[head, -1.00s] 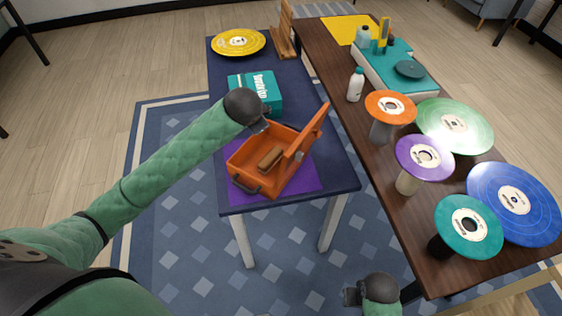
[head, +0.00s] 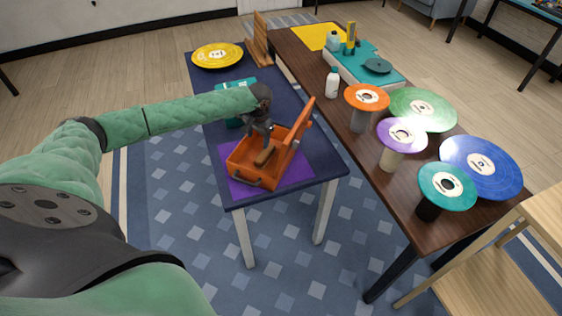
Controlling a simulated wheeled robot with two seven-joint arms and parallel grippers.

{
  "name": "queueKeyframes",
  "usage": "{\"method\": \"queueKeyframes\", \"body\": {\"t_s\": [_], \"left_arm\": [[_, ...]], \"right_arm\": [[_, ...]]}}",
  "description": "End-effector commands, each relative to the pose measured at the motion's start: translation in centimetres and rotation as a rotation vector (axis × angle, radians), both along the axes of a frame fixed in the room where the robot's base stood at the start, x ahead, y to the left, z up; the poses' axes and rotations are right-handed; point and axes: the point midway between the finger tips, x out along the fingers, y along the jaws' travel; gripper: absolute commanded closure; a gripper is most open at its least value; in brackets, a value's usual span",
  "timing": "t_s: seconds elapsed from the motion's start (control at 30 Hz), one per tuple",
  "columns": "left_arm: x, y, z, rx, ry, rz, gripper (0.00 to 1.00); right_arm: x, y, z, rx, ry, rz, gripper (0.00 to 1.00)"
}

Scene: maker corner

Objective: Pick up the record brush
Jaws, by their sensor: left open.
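The record brush appears to be the small brown wooden block (head: 264,156) lying inside the open orange case (head: 240,172). My left gripper (head: 259,133) is at the back side of the case, pointing down just above and behind the block, with its jaws open and empty. I cannot tell whether a fingertip touches the block. My right gripper is out of view.
The case's lid (head: 300,133) stands up on its right side. The case rests on a purple mat (head: 303,172) on the dark blue table (head: 325,163). A teal box (head: 232,87) is behind, partly hidden by my arm. Records stand on the brown table (head: 398,212).

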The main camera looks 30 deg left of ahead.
Motion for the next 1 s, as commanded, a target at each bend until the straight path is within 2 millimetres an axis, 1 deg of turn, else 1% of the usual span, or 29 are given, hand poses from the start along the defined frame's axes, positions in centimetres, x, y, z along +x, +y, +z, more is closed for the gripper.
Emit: {"method": "queueKeyframes", "body": {"t_s": [0.07,0.13,0.2,0.37,0.47,0.6,0.77,1.0], "left_arm": [[-0.1,-0.1,-0.3,-0.051,0.018,0.075,0.38],[-0.2,-0.9,-0.4,-0.091,0.026,0.131,0.38],[-0.2,-1.2,-0.4,-0.106,0.023,0.172,0.38],[-0.1,-1.3,-0.5,-0.108,0.015,0.224,0.38],[-0.1,-1.3,-1.1,-0.108,0.014,0.232,0.38],[-0.1,-1.3,-2.4,-0.107,0.015,0.231,0.38],[-0.1,-1.4,-3.3,-0.107,0.013,0.230,0.38],[-0.1,-1.7,-5.3,-0.107,0.013,0.230,0.38]], "right_arm": [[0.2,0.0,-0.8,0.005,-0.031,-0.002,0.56],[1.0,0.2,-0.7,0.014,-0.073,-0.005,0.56],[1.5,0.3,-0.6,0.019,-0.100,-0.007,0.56],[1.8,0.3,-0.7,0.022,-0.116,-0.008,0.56],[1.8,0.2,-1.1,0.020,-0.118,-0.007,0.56],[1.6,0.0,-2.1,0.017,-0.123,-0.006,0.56],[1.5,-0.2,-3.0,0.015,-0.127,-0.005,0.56],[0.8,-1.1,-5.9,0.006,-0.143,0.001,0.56]]}}
